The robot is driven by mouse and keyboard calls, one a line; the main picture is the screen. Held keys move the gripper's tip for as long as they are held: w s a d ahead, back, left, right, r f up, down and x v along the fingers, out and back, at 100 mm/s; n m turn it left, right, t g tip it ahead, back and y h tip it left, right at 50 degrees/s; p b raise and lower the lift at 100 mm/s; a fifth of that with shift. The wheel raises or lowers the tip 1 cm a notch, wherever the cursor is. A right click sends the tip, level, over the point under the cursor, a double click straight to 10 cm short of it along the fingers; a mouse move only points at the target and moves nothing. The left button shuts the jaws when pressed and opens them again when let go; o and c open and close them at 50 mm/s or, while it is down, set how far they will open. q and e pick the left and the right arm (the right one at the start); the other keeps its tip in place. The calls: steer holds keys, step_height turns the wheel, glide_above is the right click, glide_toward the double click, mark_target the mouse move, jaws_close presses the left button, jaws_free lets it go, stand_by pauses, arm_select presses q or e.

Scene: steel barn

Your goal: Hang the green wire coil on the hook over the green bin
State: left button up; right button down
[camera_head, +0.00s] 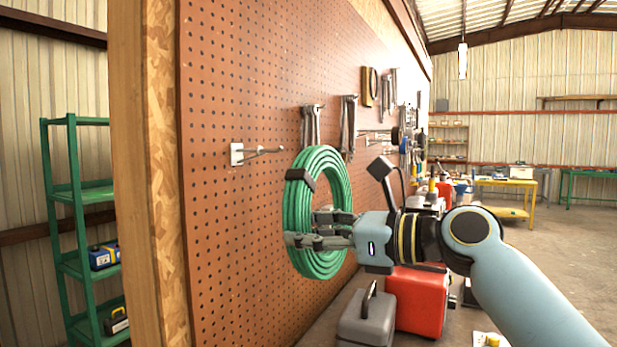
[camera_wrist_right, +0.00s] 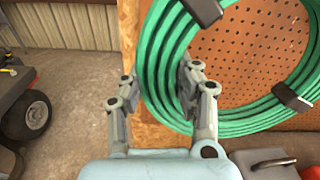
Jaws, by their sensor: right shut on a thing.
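The green wire coil (camera_head: 298,205) is a thick upright ring with dark ties, beside the pegboard. My right gripper (camera_head: 304,228) is shut on its lower left part. In the right wrist view the coil (camera_wrist_right: 160,62) passes between the two fingers of my right gripper (camera_wrist_right: 158,88). An empty double-prong hook (camera_head: 262,151) with a white plate sticks out of the pegboard, left of the coil's top and apart from it. I cannot make out a green bin. My left gripper is not in view.
The brown pegboard (camera_head: 235,240) fills the middle left. Wrenches (camera_head: 348,122) and other tools hang farther along it. A grey toolbox (camera_head: 366,318) and a red case (camera_head: 418,300) stand below the coil. A green shelf (camera_head: 78,195) stands at the left.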

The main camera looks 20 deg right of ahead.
mark_target(304, 199)
steer(key=shift+t+y, duration=0.3)
steer(key=shift+t, duration=0.2)
steer(key=r, duration=0.3)
steer(key=r+p, duration=0.1)
steer(key=r, duration=0.1)
steer(key=shift+s, duration=0.25)
steer(key=f+b+x, duration=0.2)
steer(key=b+x, duration=0.4)
steer(key=x, duration=0.5)
steer(key=shift+w+a+b, duration=0.2)
steer(key=shift+a+b, duration=0.1)
steer(key=shift+b, duration=0.1)
steer(key=shift+f, duration=0.15)
steer(key=c, duration=0.9)
jaws_free()
steer(key=shift+a, duration=0.1)
steer(key=shift+s, duration=0.1)
